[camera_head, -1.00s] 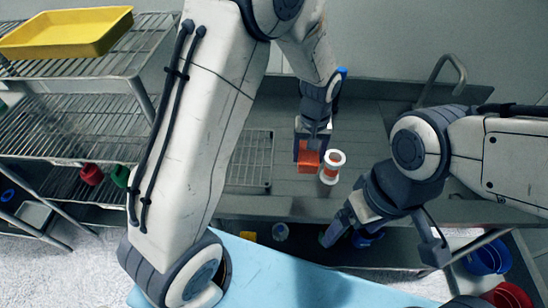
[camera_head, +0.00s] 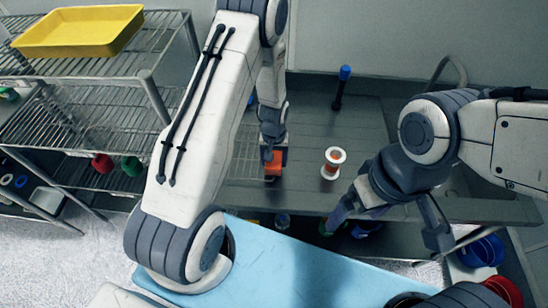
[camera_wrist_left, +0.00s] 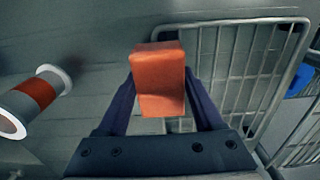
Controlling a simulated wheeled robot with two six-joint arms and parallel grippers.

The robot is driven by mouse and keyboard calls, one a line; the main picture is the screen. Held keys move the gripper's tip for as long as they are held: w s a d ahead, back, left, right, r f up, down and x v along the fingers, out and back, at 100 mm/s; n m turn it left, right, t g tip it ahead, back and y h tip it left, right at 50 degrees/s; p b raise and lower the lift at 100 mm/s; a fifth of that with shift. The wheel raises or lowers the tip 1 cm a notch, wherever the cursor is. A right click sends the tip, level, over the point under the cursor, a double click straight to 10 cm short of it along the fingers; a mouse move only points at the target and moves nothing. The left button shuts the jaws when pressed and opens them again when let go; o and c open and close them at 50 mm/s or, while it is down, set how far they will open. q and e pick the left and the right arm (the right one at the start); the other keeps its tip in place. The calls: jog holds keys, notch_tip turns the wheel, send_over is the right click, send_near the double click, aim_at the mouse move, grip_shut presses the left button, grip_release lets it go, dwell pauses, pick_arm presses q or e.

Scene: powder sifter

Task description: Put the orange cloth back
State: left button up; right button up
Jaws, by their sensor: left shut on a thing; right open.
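The orange cloth (camera_head: 272,167) looks like a small folded block. My left gripper (camera_head: 271,155) is shut on it over the grey bench, near a wire rack (camera_head: 246,155). In the left wrist view the cloth (camera_wrist_left: 159,80) sits between the two dark fingers, with the wire rack (camera_wrist_left: 240,70) behind it. I cannot tell whether the cloth touches the surface below. My right gripper (camera_head: 385,222) is open and empty near the bench's front edge.
A white spool-shaped piece with an orange band (camera_head: 333,163) stands right of the cloth. A blue-topped dark stick (camera_head: 342,88) stands at the back. Wire shelves at the left hold a yellow tray (camera_head: 80,31) and red and green cups. A light blue surface (camera_head: 290,265) lies in front.

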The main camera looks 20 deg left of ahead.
pick_arm(q)
jog(key=shift+f, duration=0.2)
jog(key=shift+f, duration=0.2)
jog(key=o, duration=1.2)
